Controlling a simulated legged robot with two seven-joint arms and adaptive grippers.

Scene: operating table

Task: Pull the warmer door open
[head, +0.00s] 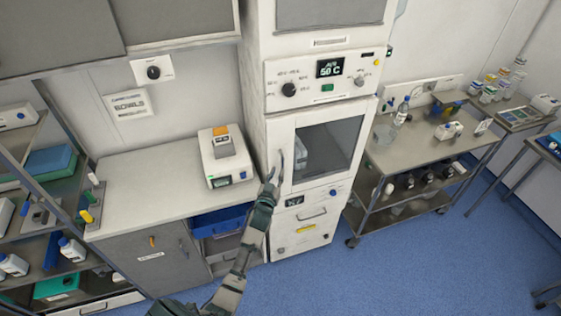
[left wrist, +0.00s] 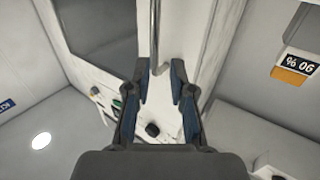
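The warmer (head: 318,75) is a tall white cabinet with a display reading 50 C. Its door (head: 345,138) has a dark window and looks closed. The door's handle (head: 281,163) is a thin upright bar on the door's left side. My left gripper (head: 270,186) is at the lower end of the handle. In the left wrist view the metal handle (left wrist: 155,32) comes down between the spread fingers of my left gripper (left wrist: 160,80). The fingers are open, with a gap on each side of the bar. My right gripper is not in view.
A counter (head: 140,175) with a white device (head: 224,155) stands left of the warmer. A steel trolley (head: 420,152) with bottles stands to its right. A drawer (head: 305,232) lies below the door. The blue floor (head: 400,270) in front is clear.

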